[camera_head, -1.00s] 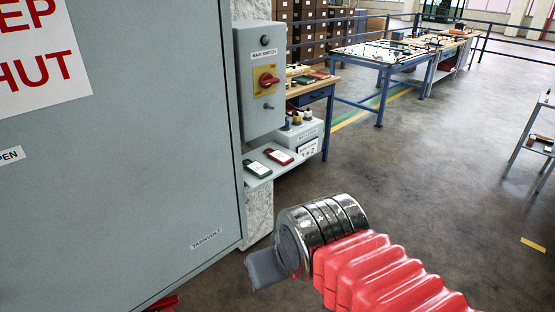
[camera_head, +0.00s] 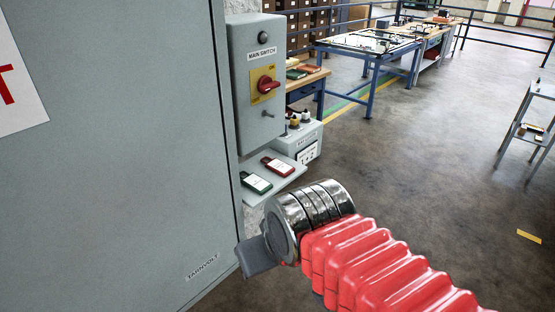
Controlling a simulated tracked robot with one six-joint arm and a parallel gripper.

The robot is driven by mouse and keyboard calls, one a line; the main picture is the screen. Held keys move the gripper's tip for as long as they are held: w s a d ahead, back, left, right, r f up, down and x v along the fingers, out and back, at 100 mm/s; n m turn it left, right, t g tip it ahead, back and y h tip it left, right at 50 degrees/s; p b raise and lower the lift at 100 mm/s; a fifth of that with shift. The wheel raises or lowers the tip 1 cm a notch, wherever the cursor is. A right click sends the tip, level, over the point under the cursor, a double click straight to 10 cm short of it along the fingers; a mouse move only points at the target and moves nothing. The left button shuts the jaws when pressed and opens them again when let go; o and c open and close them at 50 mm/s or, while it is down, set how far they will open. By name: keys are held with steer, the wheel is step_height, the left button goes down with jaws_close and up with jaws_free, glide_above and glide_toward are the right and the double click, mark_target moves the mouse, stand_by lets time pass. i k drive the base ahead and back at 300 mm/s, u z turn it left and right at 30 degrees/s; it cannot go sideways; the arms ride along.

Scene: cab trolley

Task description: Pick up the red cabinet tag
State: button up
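The red cabinet tag (camera_head: 278,167) lies flat on a small grey shelf (camera_head: 287,182) below the main switch box. It is red with a white label. A green tag (camera_head: 256,182) with a white label lies beside it, nearer to me and to the left. My gripper (camera_head: 254,258) is at the end of my red-sleeved arm, below and in front of the shelf, apart from both tags. Only a grey finger part shows past the metal wrist. I cannot tell whether it is open or shut.
A large grey cabinet door (camera_head: 110,150) fills the left side. The main switch box (camera_head: 257,85) with a red rotary knob is above the shelf. A grey box (camera_head: 300,140) stands behind the shelf. Workbenches (camera_head: 368,45) are farther back.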

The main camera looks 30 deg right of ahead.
mark_target(282, 169)
steer(key=u, duration=0.05)
steer(key=i, duration=1)
